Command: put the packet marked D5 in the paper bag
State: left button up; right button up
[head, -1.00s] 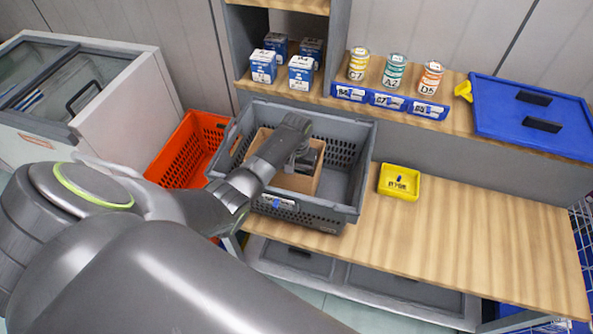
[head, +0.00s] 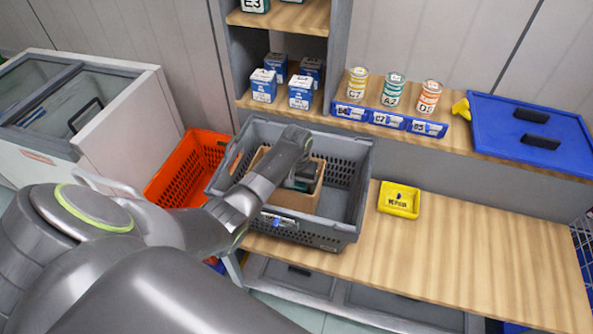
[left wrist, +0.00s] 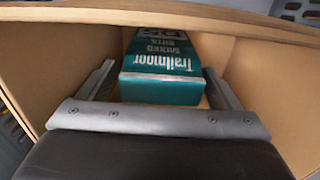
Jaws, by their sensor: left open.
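A teal packet (left wrist: 162,72) with white "Trailmoor" lettering lies inside a brown cardboard box (head: 288,198). Its mark is upside down and too blurred to read surely. My left gripper (head: 301,178) reaches down into the box. In the left wrist view the left gripper's fingers (left wrist: 160,88) are apart, one on each side of the packet's near end, with a gap at the sides. In the head view my arm and gripper hide most of the packet. I cannot make out a paper bag. My right gripper is not in view.
The box sits in a grey tote (head: 347,226) on a wooden bench (head: 450,240). An orange tote (head: 168,184) stands left of it, a yellow tray (head: 399,199) right. Cans, blue-white boxes and a blue lid (head: 535,125) are on the shelf behind. The bench's right side is clear.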

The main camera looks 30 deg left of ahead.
pick_arm(q)
notch_tip(320, 180, up, 10)
jog(key=shift+b, duration=0.3)
dwell(0.4)
